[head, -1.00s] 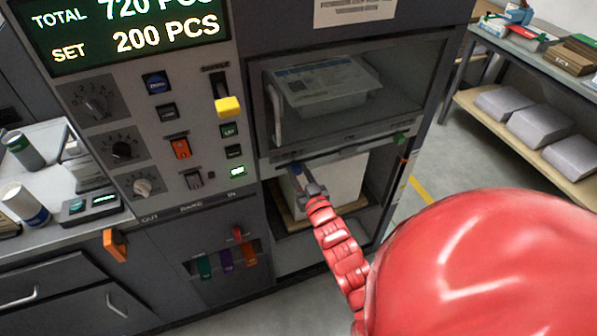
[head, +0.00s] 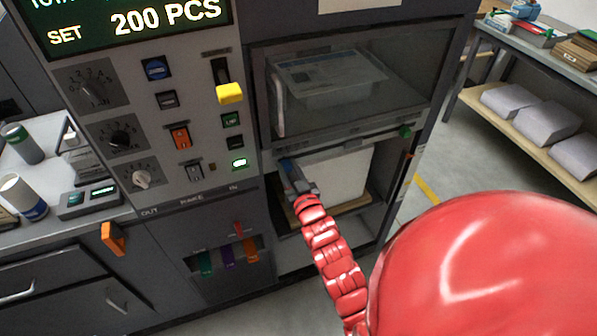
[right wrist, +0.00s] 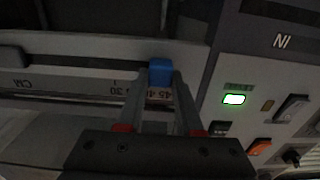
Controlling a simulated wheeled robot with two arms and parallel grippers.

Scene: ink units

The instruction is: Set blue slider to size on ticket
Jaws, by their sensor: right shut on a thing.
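The blue slider (right wrist: 160,72) sits on a pale ruler rail (right wrist: 60,85) in the right wrist view. The rail shows "CM", 30 and numbers in the forties, upside down, the last ones beside the slider and partly hidden by my fingers. My right gripper (right wrist: 163,80) is shut on the slider, one finger on each side. In the head view my right gripper (head: 294,178) is at the left end of the rail under the machine's window, and the slider is mostly hidden. No ticket with a readable size shows. My left gripper is not in view.
The control panel with a yellow lever (head: 230,93), knobs and a lit green button (head: 239,164) stands left of my gripper. A white stack (head: 345,172) sits in the bay below the rail. A shelf with paper packs (head: 545,125) stands at right.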

